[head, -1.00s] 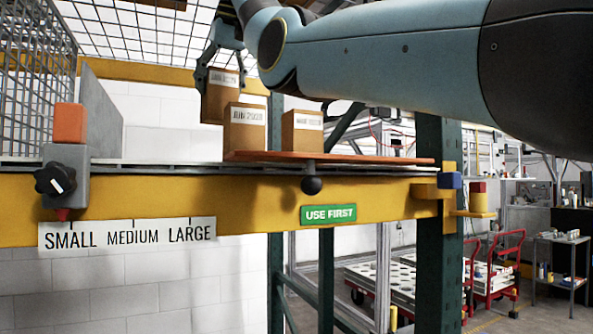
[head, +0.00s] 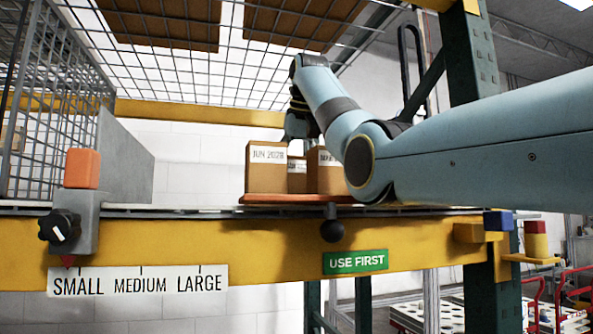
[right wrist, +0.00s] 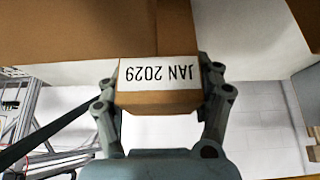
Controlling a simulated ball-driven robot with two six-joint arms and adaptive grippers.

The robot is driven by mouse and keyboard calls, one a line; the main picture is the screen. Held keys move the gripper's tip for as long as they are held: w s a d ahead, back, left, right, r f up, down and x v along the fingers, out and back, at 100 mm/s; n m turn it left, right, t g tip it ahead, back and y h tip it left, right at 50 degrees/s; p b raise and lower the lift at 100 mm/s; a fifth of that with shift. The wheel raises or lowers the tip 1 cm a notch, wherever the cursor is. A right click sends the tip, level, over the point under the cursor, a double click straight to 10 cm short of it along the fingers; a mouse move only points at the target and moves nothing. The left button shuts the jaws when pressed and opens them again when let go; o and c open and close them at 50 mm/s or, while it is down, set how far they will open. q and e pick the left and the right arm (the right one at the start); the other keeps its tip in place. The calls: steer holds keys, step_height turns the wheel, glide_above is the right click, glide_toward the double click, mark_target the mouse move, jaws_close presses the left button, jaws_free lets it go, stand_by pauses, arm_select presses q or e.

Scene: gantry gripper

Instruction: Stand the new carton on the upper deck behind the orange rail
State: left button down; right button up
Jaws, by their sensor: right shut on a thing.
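The held carton (head: 297,184) is brown with a white label and shows in the head view in the gap between and behind two standing cartons. Its label reads JAN 2029 in the right wrist view (right wrist: 158,101). My right gripper (head: 299,134) is shut on it from above, one finger on each side (right wrist: 160,92). The front-left carton (head: 267,180) reads JUN 2028; the right one (head: 326,182) is partly covered by my arm. Both stand on an orange-red board (head: 285,198) above the yellow-orange beam (head: 270,240). Whether the held carton touches anything below is hidden.
A grey box with a black knob (head: 60,226) and orange block (head: 82,168) stands at left. A grey panel (head: 125,165) and mesh cage (head: 50,100) are behind it. A black ball knob (head: 332,231) hangs before the board. Wire mesh (head: 210,60) spans overhead.

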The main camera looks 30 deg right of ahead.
steer(key=o, duration=1)
steer(key=shift+w+f, duration=0.15)
steer(key=shift+o, duration=1.3)
steer(key=shift+w+a, duration=0.1)
steer(key=shift+a, duration=0.05)
steer(key=shift+o, duration=1.2)
steer(key=shift+a, duration=0.1)
arm_select(q)
steer(key=shift+w+d, duration=0.1)
steer(key=shift+w, duration=0.6)
arm_select(e)
steer(key=shift+s, duration=0.2)
arm_select(q)
steer(key=shift+d, duration=0.1)
arm_select(e)
steer(key=shift+r, duration=0.2)
steer(key=shift+s+r, duration=0.1)
steer(key=shift+r, duration=0.25)
steer(key=b+v, duration=0.4)
steer(key=b, duration=0.1)
steer(key=shift+s+a+b, duration=0.1)
steer(key=shift+s+b, duration=0.2)
steer(key=shift+b, duration=0.1)
arm_select(q)
step_height(320, 180, down, 6)
steer(key=shift+s+f, duration=0.15)
steer(key=shift+s, duration=0.1)
arm_select(e)
steer(key=v, duration=0.6)
steer(key=shift+r, duration=0.45)
